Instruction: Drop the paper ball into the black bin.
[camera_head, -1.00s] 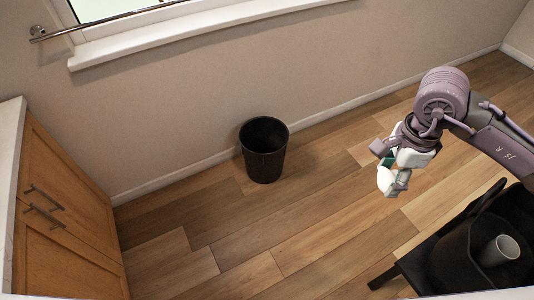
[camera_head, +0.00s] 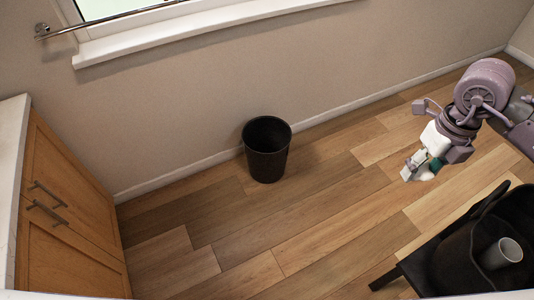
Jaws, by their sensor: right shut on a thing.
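The black bin (camera_head: 267,160) stands upright on the wooden floor near the wall, left of the picture's middle. Its top is open, and its inside looks dark. My right gripper (camera_head: 417,168) is above the floor, well to the right of the bin and apart from it. It is shut on the white paper ball (camera_head: 425,173), which shows partly between and below the fingers. The rest of the ball is hidden by the gripper. My left gripper is not in view.
A wooden cabinet (camera_head: 70,215) with metal handles stands along the left edge. The floor (camera_head: 320,220) between bin and gripper is clear.

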